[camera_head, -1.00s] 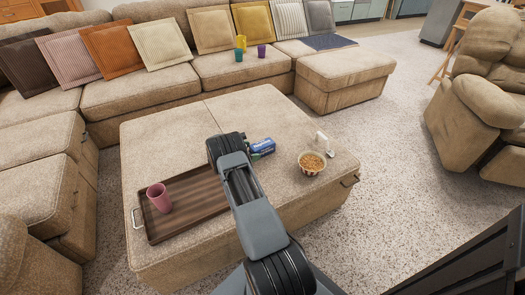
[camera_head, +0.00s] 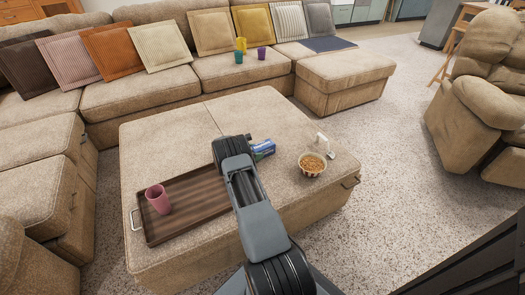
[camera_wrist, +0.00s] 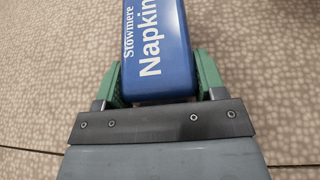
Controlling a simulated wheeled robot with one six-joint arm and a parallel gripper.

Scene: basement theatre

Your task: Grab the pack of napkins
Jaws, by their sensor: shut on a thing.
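The pack of napkins (camera_wrist: 155,50) is blue with white lettering that reads "Stowmere Napkin". In the wrist view it lies between the two green fingers of my gripper (camera_wrist: 160,80), which are shut on its sides. In the head view the pack (camera_head: 264,148) shows on the big beige ottoman (camera_head: 170,127), mostly hidden behind my arm. My gripper itself is hidden behind the arm in that view. I cannot tell whether the pack touches the ottoman's top.
A bowl of food (camera_head: 312,163) and a small white item (camera_head: 322,140) stand on the right. A sofa (camera_head: 140,95) with several cushions and cups runs behind.

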